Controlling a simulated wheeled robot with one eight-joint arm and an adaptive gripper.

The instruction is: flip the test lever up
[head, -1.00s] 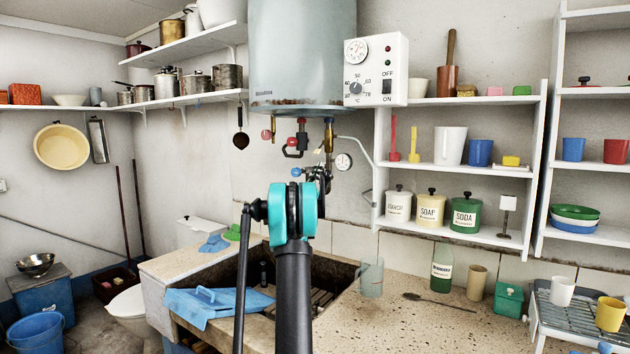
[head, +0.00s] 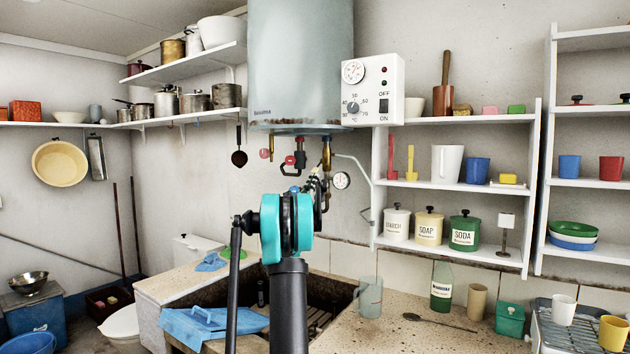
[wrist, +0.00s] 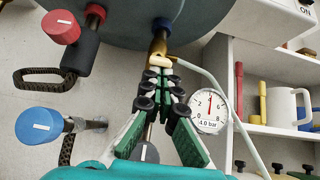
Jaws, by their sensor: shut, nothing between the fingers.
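The water heater (head: 300,65) hangs on the wall with pipes and valves below it. A brass fitting (head: 327,152) comes down from its underside; it also shows in the wrist view (wrist: 158,45). A small cream piece (wrist: 160,62) at the lower end of this fitting may be the test lever; I cannot tell for sure. My gripper (wrist: 158,76) is shut and empty, its fingertips close below the cream piece. Whether they touch it is unclear. In the head view my arm mostly hides the gripper.
A pressure gauge (wrist: 209,110) sits just right of my gripper. A red-knobbed valve (wrist: 61,27) and a blue-knobbed valve (wrist: 40,126) are to the left. The thermostat box (head: 373,90) and wall shelf (head: 455,185) stand right. The stone trough (head: 325,290) lies below.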

